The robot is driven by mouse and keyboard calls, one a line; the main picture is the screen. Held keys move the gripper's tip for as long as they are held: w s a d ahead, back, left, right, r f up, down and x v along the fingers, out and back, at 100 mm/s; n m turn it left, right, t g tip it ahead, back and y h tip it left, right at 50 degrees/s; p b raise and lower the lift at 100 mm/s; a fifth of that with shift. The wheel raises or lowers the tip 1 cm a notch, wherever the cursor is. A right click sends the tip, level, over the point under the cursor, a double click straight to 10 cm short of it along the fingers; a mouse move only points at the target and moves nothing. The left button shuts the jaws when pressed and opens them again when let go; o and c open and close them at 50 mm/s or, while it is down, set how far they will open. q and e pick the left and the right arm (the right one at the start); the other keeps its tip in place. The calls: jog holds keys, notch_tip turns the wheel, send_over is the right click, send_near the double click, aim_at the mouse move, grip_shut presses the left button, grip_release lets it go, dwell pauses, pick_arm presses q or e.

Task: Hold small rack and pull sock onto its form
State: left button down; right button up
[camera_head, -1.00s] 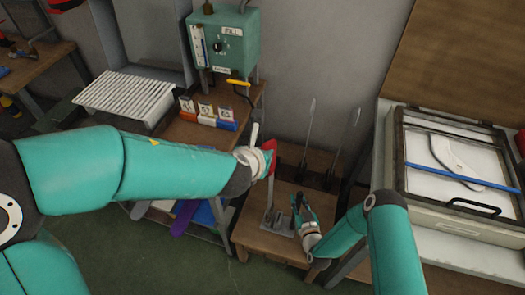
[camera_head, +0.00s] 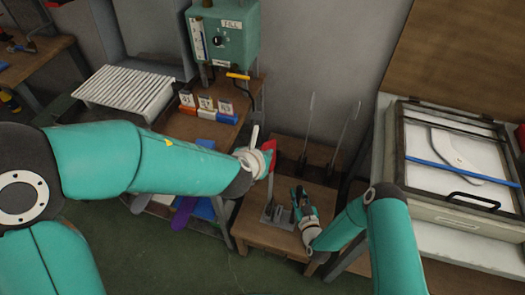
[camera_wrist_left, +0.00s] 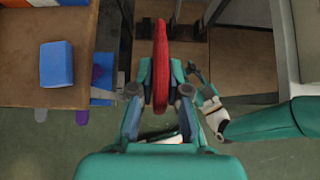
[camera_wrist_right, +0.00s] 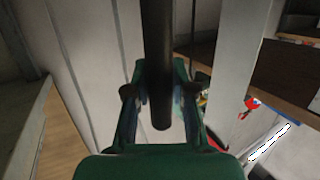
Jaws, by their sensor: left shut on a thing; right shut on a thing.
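A red sock (camera_head: 271,160) hangs upright in my left gripper (camera_head: 268,161). In the left wrist view the sock (camera_wrist_left: 160,62) is a narrow red strip between the shut fingers (camera_wrist_left: 160,97). A grey upright form (camera_head: 270,192) rises below it from the small rack (camera_head: 280,216) on a low wooden table. The sock's lower end meets the form's upper part; how far it is on is unclear. My right gripper (camera_head: 297,198) is at the rack, shut on its dark post. In the right wrist view the dark post (camera_wrist_right: 157,60) stands between the fingers (camera_wrist_right: 160,98).
Tall thin forms (camera_head: 308,128) stand behind the low table (camera_head: 255,238). A framed light box (camera_head: 455,165) with a blue strip is at the right. A teal control box (camera_head: 222,35), numbered bins (camera_head: 205,108) and a white slatted rack (camera_head: 125,95) are at the left.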

pick_arm(q)
jog(key=shift+f, duration=1.5)
jog(key=c, duration=1.1)
grip_release()
jog(key=v, duration=1.2)
pick_arm(e)
jog(key=o, duration=0.9)
